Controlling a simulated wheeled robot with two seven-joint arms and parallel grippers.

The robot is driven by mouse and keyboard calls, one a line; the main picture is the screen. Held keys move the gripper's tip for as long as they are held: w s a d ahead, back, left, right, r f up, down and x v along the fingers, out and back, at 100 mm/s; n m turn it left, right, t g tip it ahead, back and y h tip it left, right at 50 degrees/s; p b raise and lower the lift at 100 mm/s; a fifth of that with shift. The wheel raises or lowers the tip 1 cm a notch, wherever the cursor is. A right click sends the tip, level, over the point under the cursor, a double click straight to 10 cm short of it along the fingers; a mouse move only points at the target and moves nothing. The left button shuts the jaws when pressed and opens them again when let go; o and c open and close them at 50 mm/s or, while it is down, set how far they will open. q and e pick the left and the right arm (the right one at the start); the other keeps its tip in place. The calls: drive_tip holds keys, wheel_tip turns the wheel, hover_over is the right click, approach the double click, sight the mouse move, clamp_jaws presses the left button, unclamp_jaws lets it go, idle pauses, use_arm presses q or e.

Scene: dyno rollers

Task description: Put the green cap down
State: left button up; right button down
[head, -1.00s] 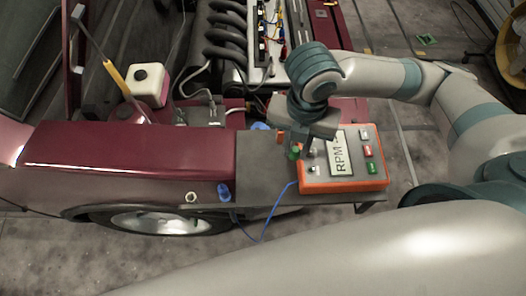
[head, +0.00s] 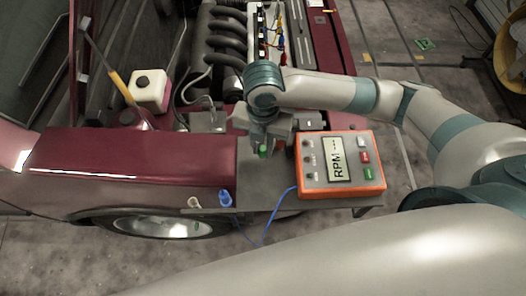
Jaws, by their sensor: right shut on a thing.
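The green cap (head: 264,152) shows just below my right gripper (head: 263,143), which is shut on it. The gripper points down over the grey tray (head: 262,191) beside the car's fender, left of the orange meter. I cannot tell whether the cap touches the tray. The fingertips are small and partly hidden by the wrist. My left gripper is not in view.
The orange RPM meter (head: 341,188) stands on the tray's right side, with a blue cable in front. A blue clip (head: 225,198) and a pale ring (head: 194,202) are at the fender's lower edge. The engine (head: 215,40) lies behind.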

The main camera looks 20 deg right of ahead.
sight(263, 150)
wheel_tip(263, 150, down, 3)
drive_tip(key=shift+r+p, duration=0.1)
drive_tip(key=shift+p, duration=0.55)
drive_tip(key=shift+f, duration=0.45)
drive_tip(key=shift+f, duration=0.15)
drive_tip(key=c, duration=1.6)
unclamp_jaws()
wheel_tip(263, 150, up, 11)
drive_tip(key=b, duration=0.3)
drive_tip(key=shift+r, duration=0.7)
drive_tip(key=shift+s+f, duration=0.1)
